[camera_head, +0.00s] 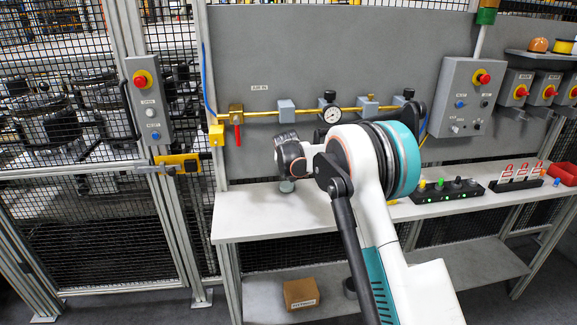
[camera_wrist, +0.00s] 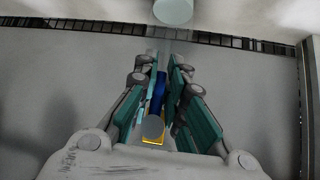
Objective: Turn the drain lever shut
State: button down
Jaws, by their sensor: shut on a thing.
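In the wrist view my gripper (camera_wrist: 166,65) has its fingers closed around a narrow blue lever (camera_wrist: 160,88). The lever lies lengthwise between the teal pads, and part of it is hidden by them. A grey round end (camera_wrist: 152,127) and a yellow brass-coloured piece (camera_wrist: 153,141) show at its near end. In the head view my arm covers the gripper and the held lever, so the lever's angle to the pipe cannot be told there. The brass pipe (camera_head: 265,113) runs along the grey panel. A separate red lever (camera_head: 237,135) hangs down at its left end.
A round gauge (camera_head: 332,114) and grey blocks sit along the pipe, close to my arm. The white bench (camera_head: 245,215) is below, fairly clear at its left. A black button strip (camera_head: 447,191) and red-tagged rack (camera_head: 516,177) stand at the right. A mesh fence (camera_head: 70,220) is at left.

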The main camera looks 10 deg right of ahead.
jog(key=shift+w+r, duration=0.1)
jog(key=shift+r, duration=0.05)
jog(key=c, duration=1.7)
grip_release()
jog(key=v, duration=1.2)
